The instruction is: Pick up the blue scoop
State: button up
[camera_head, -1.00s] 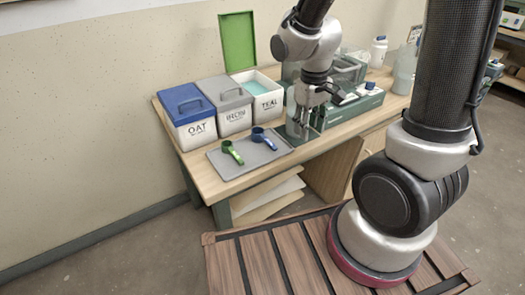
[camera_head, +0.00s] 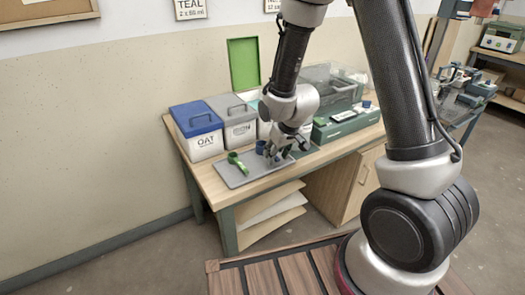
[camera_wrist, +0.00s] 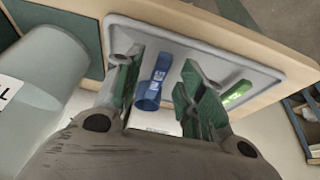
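The blue scoop (camera_head: 261,147) lies on the grey tray (camera_head: 232,180) at its right part, partly hidden by my gripper (camera_head: 283,153). In the wrist view the blue scoop (camera_wrist: 154,84) shows between the two green-padded fingers of my gripper (camera_wrist: 158,70), with a gap on both sides. The fingers are apart and do not visibly touch it. The exact height of the fingertips over the tray (camera_wrist: 215,52) cannot be told. The green scoop (camera_head: 237,162) lies to the left on the same tray and shows beyond the right finger in the wrist view (camera_wrist: 237,94).
A blue-lidded OAT bucket (camera_head: 197,132) and a grey-lidded bucket (camera_head: 234,122) stand behind the tray. A third bucket, its green lid (camera_head: 243,64) raised, is mostly hidden by my arm. A green case (camera_head: 346,122) stands to the right. The table's (camera_head: 255,182) front edge is clear.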

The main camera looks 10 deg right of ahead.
jog(key=x, duration=0.2)
jog(key=shift+w+a+f, duration=0.1)
jog(key=shift+f, duration=0.15)
grip_shut()
jog(key=shift+r, duration=0.1)
notch_tip(320, 180, up, 18)
dwell(0.9)
